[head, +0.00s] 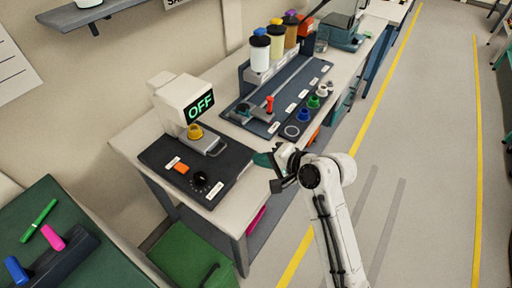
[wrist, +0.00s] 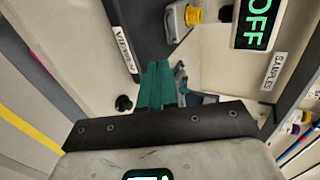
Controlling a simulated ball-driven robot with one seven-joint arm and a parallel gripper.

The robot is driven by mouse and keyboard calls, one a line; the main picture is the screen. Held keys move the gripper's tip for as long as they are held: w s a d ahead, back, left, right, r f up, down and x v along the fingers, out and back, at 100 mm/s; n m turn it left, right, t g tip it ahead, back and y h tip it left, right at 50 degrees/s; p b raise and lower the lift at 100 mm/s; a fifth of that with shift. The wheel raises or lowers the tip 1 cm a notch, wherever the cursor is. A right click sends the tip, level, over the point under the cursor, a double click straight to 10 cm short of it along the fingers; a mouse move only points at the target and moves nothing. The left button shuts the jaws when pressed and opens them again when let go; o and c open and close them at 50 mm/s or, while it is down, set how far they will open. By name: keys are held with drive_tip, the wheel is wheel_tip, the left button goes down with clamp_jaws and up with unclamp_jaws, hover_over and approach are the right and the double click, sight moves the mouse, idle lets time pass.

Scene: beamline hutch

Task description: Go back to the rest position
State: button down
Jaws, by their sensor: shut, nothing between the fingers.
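My gripper (head: 266,162) is at the front edge of the bench in the head view, just right of the black device panel (head: 222,172). In the wrist view the teal fingers of my gripper (wrist: 157,85) are together with nothing between them. My white arm reaches up from the bottom of the head view. The gripper touches nothing that I can make out.
A dark tray (head: 275,100) lies farther back. The floor (head: 425,130) at right is clear.

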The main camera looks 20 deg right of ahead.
drive_tip(key=s+d+f+n+g+h, duration=0.2)
drive_tip(key=s+d+f+n+g, duration=0.1)
drive_tip(key=s, duration=0.8)
drive_tip(key=s+d+f+n+g+h, duration=0.2)
drive_tip(key=s+d+f+n+g, duration=0.1)
drive_tip(key=s, duration=0.8)
drive_tip(key=s+d+f+n+g+h, duration=0.3)
drive_tip(key=s+d+f+n, duration=0.1)
drive_tip(key=s, duration=0.7)
drive_tip(key=shift+d+f, duration=0.15)
drive_tip(key=shift+f, duration=0.2)
